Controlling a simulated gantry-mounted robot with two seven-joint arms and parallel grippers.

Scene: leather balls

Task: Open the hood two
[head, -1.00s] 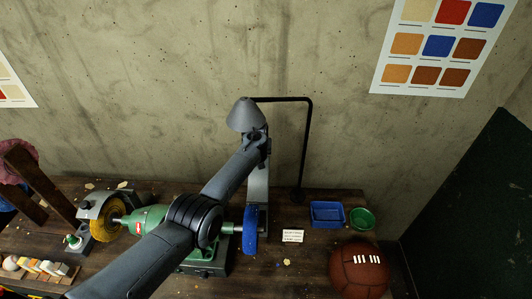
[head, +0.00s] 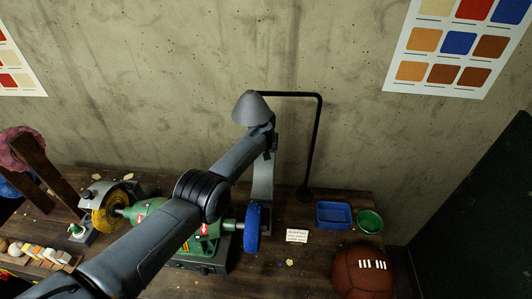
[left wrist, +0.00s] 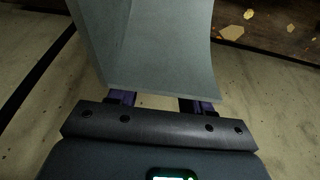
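A bench grinder (head: 150,215) on the workbench has a yellow wheel (head: 108,213) at left and a blue wheel (head: 252,228) at right. A grey hood (head: 124,190) curves over the yellow wheel. A second grey hood (head: 263,182) stands raised above the blue wheel, partly hidden by my left arm. In the left wrist view a grey hood panel (left wrist: 155,45) fills the space before my left gripper (left wrist: 160,101). Its fingers are apart and their tips are hidden behind the panel; contact is unclear. My right gripper is not in view.
A lamp with a grey conical shade (head: 252,108) and black pole (head: 315,140) stands close to my left gripper. A blue tray (head: 333,215), green bowl (head: 369,221), label card (head: 297,236) and brown leather ball (head: 360,272) lie to the right. A concrete wall (head: 180,90) is behind.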

